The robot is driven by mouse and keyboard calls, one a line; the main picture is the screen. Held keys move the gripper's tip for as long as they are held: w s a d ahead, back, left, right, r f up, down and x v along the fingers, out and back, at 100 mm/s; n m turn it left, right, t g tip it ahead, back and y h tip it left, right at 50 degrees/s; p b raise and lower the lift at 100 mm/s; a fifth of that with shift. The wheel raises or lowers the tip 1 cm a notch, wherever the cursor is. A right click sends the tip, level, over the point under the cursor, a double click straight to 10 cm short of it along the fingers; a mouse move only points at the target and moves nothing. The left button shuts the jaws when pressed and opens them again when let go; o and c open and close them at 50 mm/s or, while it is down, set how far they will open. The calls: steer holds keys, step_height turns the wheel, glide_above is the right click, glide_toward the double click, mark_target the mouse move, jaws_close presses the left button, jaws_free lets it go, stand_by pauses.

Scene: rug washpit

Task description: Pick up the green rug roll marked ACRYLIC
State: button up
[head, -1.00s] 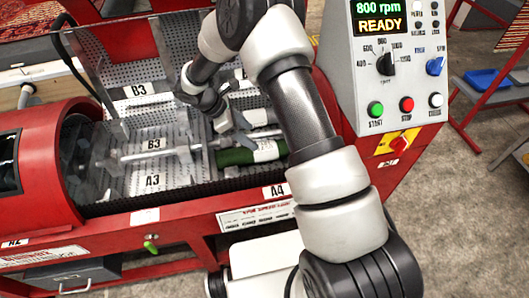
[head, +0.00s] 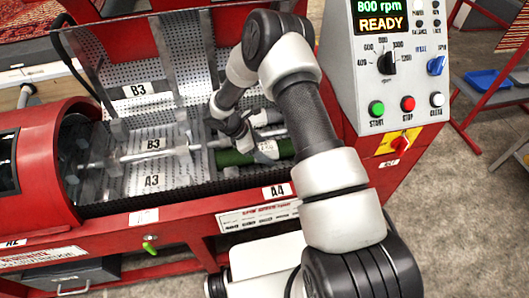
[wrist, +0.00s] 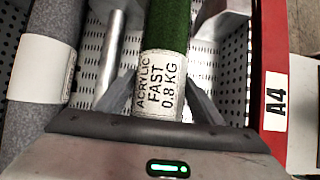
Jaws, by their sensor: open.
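The green rug roll (head: 233,158) lies in the right-hand bay of the red machine's perforated trough. In the wrist view the green roll (wrist: 168,25) runs away from me, and its white label (wrist: 158,84) reads ACRYLIC FAST 0.8 KG. My gripper (wrist: 160,92) is open, with one finger on each side of the labelled part of the roll. The fingers do not visibly press on it. In the head view my gripper (head: 258,146) is over the roll and hides its label.
A grey roll (wrist: 45,45) with a white label lies to the left of the green one, with a metal rod (wrist: 111,55) between them. The red front rail (wrist: 265,60) with the A4 tag (wrist: 275,103) is close on the right. The control panel (head: 388,75) stands right of my arm.

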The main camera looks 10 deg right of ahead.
steer(key=c, duration=1.3)
steer(key=shift+r, duration=0.1)
steer(key=shift+r, duration=0.1)
